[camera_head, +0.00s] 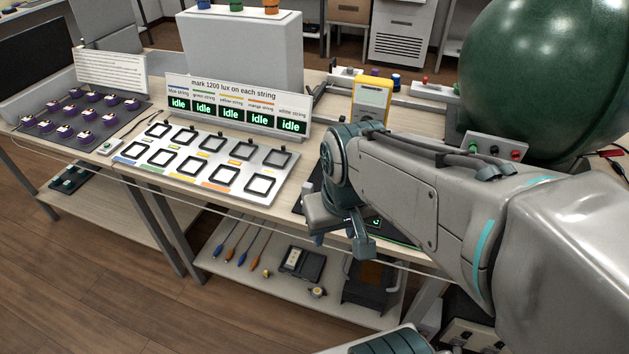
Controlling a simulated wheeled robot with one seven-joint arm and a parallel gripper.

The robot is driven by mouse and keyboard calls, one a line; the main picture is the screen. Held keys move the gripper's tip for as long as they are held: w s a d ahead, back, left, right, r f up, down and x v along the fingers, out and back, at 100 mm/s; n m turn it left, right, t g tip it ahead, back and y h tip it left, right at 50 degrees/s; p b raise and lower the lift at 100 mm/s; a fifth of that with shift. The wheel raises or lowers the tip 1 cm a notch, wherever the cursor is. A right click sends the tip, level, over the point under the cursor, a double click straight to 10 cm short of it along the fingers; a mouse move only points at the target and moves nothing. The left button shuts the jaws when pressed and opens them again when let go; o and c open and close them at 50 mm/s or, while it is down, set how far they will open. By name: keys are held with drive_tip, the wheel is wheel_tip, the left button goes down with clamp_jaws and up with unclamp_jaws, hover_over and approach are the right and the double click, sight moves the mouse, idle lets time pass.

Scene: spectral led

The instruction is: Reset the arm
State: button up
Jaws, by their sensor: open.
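My arm comes in from the right and reaches over the front edge of the workbench (140,185). My gripper (345,244) hangs at the arm's end, right of the white panel (213,190) with square black frames. Its jaws stand apart, with nothing seen between them. The wrist and forearm hide part of the bench behind it, including most of a dark plate with a small green display (376,222).
A sign with several "idle" displays (240,105) stands behind the panel. A tray of purple parts (75,118) sits at left. A yellow meter (371,99) and a large green sphere (545,70) stand behind my arm. A lower shelf (225,275) holds tools.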

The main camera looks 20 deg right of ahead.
wheel_tip(320, 180, up, 8)
drive_tip(key=p, duration=0.7)
drive_tip(key=shift+d+t, duration=0.2)
drive_tip(key=shift+t, duration=0.1)
drive_tip(key=shift+w, duration=0.1)
